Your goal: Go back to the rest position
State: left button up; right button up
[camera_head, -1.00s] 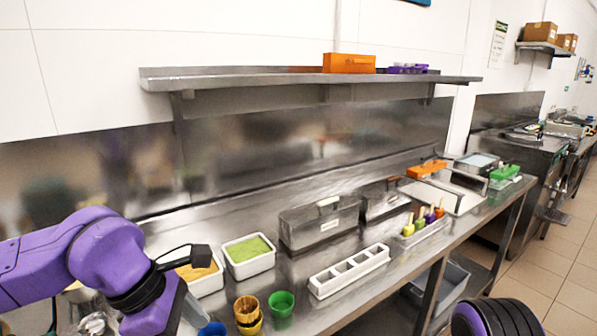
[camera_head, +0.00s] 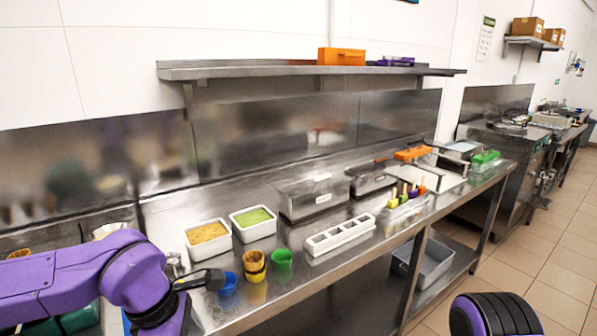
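My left arm, purple with a dark joint, comes in from the left and bends down out of the bottom edge. No fingertips of my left gripper show. Only a rounded, ridged black part with purple edges, apparently of my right arm, shows at the bottom right; my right gripper is out of view.
The steel counter (camera_head: 285,300) holds an orange-filled tub (camera_head: 208,233), a green-filled tub (camera_head: 254,216), a white divided tray (camera_head: 340,235), and blue (camera_head: 228,284), yellow (camera_head: 255,266) and green (camera_head: 281,259) cups. A steel shelf (camera_head: 300,70) hangs above. Tiled floor (camera_head: 545,265) is clear at right.

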pick_arm(q)
jog(key=s+a+f+m+y, duration=0.2)
jog(key=a+f+y, duration=0.2)
jog(key=f, duration=0.7)
jog(key=s+a+f+m+y, duration=0.1)
jog(key=a+f+y, duration=0.25)
jog(key=f, duration=0.75)
jog(key=s+a+f+m+t+h, duration=0.1)
jog(key=s+a+f+m, duration=0.1)
jog(key=s+f+m, duration=0.3)
jog(key=s+a+f+m+t+b, duration=0.1)
jog(key=s+a+f+m, duration=0.2)
jog(key=s+f, duration=0.6)
jog(key=s+m, duration=0.1)
jog(key=m, duration=0.1)
jog(key=shift+s+a+f+m+h, duration=0.25)
jog(key=shift+m+h, duration=0.1)
jog(key=shift+m, duration=0.05)
